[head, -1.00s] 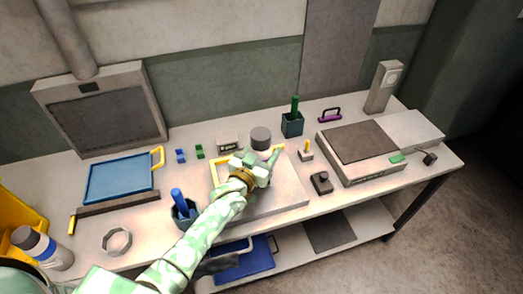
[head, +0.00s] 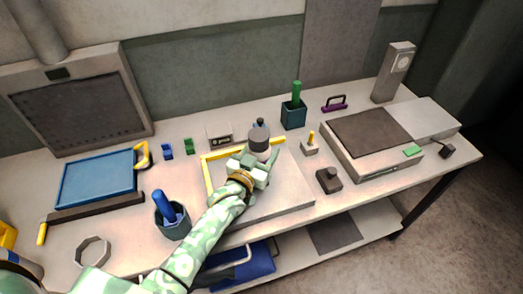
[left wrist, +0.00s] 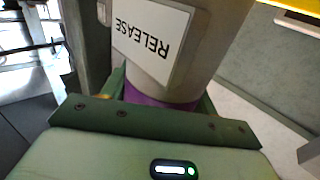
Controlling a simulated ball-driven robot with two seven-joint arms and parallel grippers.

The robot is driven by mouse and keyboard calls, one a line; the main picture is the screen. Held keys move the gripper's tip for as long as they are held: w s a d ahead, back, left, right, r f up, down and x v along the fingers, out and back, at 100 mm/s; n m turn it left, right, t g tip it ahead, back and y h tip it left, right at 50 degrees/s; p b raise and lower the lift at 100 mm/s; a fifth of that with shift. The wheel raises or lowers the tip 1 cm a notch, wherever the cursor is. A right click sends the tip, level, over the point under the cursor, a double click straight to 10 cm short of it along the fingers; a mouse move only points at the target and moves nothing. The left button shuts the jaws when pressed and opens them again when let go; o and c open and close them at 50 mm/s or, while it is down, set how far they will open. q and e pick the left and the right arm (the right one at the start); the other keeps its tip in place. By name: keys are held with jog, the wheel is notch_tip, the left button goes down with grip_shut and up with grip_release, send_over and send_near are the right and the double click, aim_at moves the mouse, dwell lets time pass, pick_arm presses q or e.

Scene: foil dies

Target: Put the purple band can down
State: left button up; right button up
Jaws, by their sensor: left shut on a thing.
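My left gripper (head: 260,158) is shut on the purple band can over the far part of a pale square board with a yellow edge. In the head view the can (head: 259,138) shows as a grey cylinder with a flat dark top, roughly upright. In the left wrist view the can (left wrist: 178,45) fills the upper middle, with a white label reading RELEASE upside down and a purple band (left wrist: 160,98) between the green fingers. The can's lower end is hidden by the gripper in the head view, so I cannot tell whether it touches anything. My right gripper is not in view.
The yellow-edged board (head: 285,195) lies below my left arm. A teal cup with a green handle (head: 294,110), a small block with a yellow peg (head: 310,145) and a dark knobbed block (head: 328,180) stand to the right. A small grey box (head: 219,136) stands left of the can.

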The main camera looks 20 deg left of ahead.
pick_arm(q)
jog(key=o, duration=1.3)
jog(key=shift+a+f, duration=0.1)
jog(key=shift+f, duration=0.05)
jog(key=s, duration=0.4)
jog(key=s+a+p, duration=0.1)
jog(key=s, duration=0.3)
jog(key=s+a, duration=0.1)
jog(key=s, duration=0.2)
jog(key=shift+s+a+r, duration=0.1)
jog(key=shift+s+r, duration=0.1)
jog(key=shift+s, duration=0.2)
